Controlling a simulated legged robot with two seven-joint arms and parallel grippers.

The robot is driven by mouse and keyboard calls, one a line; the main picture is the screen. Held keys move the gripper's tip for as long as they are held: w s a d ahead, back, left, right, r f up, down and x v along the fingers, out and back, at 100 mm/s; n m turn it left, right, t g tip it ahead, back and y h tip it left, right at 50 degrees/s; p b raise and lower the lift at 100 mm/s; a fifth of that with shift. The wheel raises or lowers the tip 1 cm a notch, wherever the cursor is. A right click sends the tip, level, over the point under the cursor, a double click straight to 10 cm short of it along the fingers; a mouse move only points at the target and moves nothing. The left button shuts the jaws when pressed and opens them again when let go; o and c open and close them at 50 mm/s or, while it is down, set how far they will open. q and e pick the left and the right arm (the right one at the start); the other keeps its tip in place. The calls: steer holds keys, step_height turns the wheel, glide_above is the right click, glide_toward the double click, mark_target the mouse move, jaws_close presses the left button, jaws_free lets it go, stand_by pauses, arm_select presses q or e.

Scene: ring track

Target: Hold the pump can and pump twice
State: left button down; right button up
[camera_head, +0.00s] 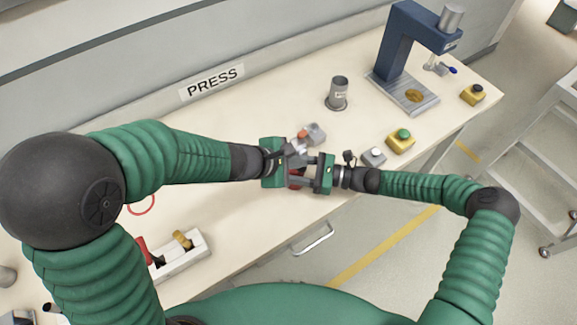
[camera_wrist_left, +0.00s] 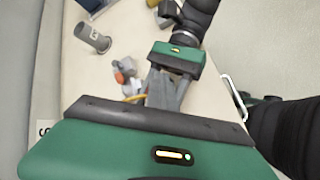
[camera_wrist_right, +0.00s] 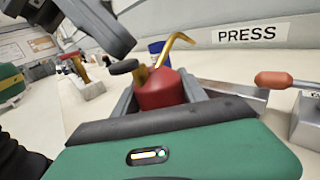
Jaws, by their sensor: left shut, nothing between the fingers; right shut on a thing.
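The red pump can (camera_wrist_right: 160,90) with a brass spout (camera_wrist_right: 176,45) sits between the fingers of my right gripper in the right wrist view. A dark round pad (camera_wrist_right: 124,67) shows at its top left. In the head view only a little red of the can (camera_head: 294,180) shows between the two grippers. My right gripper (camera_head: 299,179) is shut on the can. My left gripper (camera_head: 298,148) is shut and empty, close beside and above the can. Its dark fingers also show at the upper left of the right wrist view (camera_wrist_right: 95,25), near the pad. Contact with the pad is unclear.
A grey block with an orange-handled tool (camera_head: 312,134) stands just behind the grippers. A grey cup (camera_head: 338,93), a blue press (camera_head: 400,60) and button boxes (camera_head: 401,141) stand to the right. A white tray (camera_head: 183,256) lies at front left.

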arm_select(q)
steer(key=shift+r, duration=3.4)
